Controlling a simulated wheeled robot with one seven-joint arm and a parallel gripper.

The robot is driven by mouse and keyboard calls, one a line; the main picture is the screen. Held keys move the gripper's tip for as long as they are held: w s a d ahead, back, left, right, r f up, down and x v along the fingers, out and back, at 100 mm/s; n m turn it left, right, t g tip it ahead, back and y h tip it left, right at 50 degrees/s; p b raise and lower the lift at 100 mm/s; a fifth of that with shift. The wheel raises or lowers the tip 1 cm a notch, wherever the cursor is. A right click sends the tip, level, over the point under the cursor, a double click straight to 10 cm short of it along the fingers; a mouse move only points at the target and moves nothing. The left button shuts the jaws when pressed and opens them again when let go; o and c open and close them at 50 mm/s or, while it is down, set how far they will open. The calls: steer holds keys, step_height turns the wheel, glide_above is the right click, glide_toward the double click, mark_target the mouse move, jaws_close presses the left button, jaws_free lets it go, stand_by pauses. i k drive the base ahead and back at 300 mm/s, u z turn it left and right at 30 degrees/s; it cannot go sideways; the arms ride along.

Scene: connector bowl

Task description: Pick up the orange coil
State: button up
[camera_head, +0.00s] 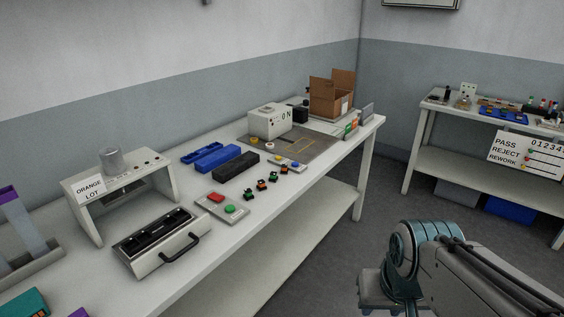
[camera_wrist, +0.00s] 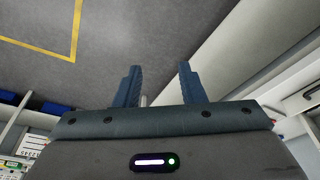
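Several small dark parts with orange and green bits (camera_head: 261,185) stand in a slanting row near the front edge of the long bench in the head view. They are too small for me to tell which one is the orange coil. My gripper shows in the wrist view (camera_wrist: 158,80) with its two blue fingers apart and nothing between them. In the head view my arm is at the lower right, off the bench and well away from the row; its fingers cannot be made out there.
A second table (camera_head: 428,104) stands at right. Floor between is clear.

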mark_target(262, 186)
steer(key=u, duration=0.45)
steer(key=i, duration=1.45)
steer(key=u, duration=0.7)
